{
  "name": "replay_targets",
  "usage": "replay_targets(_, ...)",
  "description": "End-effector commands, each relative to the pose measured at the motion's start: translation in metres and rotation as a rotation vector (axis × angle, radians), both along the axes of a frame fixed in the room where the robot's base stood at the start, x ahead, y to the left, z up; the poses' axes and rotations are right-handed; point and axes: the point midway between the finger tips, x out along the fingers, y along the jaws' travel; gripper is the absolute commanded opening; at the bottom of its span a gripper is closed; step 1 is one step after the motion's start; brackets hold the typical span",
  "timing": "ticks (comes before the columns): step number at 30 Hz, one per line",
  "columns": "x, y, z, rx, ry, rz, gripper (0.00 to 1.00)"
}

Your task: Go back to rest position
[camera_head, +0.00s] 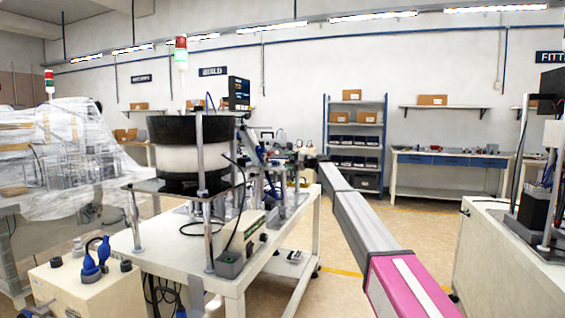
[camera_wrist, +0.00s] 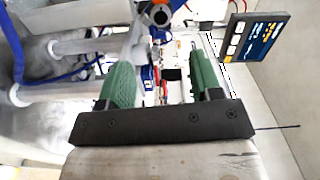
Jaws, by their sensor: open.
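My gripper shows in the wrist view (camera_wrist: 160,88). Its two green ribbed fingers stand apart on a dark mounting bar, and nothing is between them. Beyond the fingers are blurred parts of a machine and a dark round fitting. In the head view my arm reaches from the lower right toward the white feeder table (camera_head: 150,250). The arm's far end is beside the equipment on that table, and the fingers are too small to make out there.
A bowl feeder (camera_head: 183,155) stands on posts on the table. A control screen (camera_wrist: 257,35) is at the upper right of the wrist view. A blue shelf rack (camera_head: 355,145) and a workbench (camera_head: 450,160) stand at the back wall. Clear floor lies right of the feeder table.

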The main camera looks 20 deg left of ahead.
Motion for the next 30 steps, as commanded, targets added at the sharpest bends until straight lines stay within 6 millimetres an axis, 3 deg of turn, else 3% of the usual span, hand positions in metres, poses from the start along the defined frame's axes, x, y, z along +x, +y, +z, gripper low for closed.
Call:
replay_targets(8,0.0,-0.001,-0.001,-0.001,0.0,0.0,0.59)
replay_targets(11,-0.007,-0.009,-0.013,-0.021,0.001,-0.006,0.59)
replay_targets(13,-0.016,-0.022,-0.033,-0.054,-0.002,-0.017,0.59)
replay_targets(23,-0.098,-0.131,-0.192,-0.361,-0.004,-0.086,0.59)
replay_targets(30,-0.175,-0.217,-0.297,-0.606,0.007,-0.117,0.59)
